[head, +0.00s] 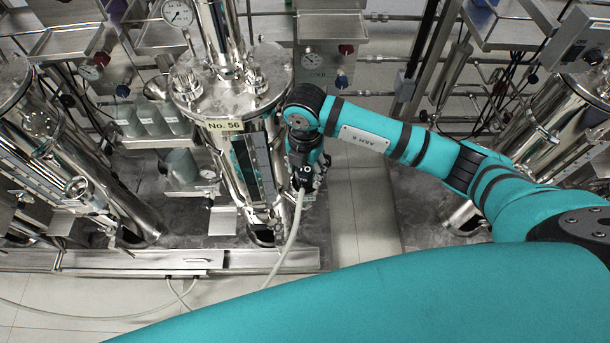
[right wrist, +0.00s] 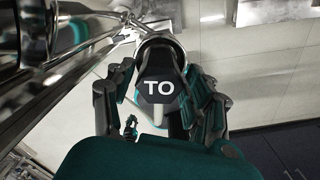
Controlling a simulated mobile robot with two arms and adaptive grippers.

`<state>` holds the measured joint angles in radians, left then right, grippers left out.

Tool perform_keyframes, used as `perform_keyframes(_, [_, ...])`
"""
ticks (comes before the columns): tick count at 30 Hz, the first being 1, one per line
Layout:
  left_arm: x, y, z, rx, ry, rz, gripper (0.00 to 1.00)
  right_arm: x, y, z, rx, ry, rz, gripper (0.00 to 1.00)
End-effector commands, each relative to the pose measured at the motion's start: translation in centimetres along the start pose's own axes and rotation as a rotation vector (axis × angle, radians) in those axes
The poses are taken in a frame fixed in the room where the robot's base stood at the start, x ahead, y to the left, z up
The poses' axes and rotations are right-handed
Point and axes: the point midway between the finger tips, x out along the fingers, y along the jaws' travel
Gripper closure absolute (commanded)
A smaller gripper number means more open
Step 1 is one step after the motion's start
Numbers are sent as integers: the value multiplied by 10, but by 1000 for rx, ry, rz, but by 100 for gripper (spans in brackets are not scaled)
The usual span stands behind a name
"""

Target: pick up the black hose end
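In the head view my right gripper (head: 306,176) points down beside the steel vessel marked "No. 56", and the hose end is mostly hidden there. The pale hose (head: 289,240) hangs from it to the floor. I cannot tell whether the hose end touches the vessel. My left gripper is not in view.
The steel vessel (head: 230,190) stands directly left of my right gripper. Other steel vessels stand at far left (head: 70,150) and far right (head: 545,135). A metal skid edge (head: 140,262) runs low across the left. Pipes and gauges fill the back. Bare floor (head: 362,210) lies right of the gripper.

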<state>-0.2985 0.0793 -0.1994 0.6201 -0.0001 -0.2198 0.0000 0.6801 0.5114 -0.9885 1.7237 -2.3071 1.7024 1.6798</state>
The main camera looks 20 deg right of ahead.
Motion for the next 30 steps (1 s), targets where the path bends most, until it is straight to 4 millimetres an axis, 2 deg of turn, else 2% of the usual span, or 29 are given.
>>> perform_keyframes(1, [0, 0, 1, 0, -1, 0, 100, 0, 0, 0, 0, 0, 0, 55])
perform_keyframes(9, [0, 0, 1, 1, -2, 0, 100, 0, 0, 0, 0, 0, 0, 91])
perform_keyframes(12, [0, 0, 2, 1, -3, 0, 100, 0, 0, 0, 0, 0, 0, 100])
perform_keyframes(21, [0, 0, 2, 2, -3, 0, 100, -7, 1, 1, 0, -2, 4, 100])
perform_keyframes(25, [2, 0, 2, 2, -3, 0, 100, -28, 2, 1, 0, -3, 7, 100])
perform_keyframes(30, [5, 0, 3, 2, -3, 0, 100, -63, 2, 1, 0, -4, 6, 100])
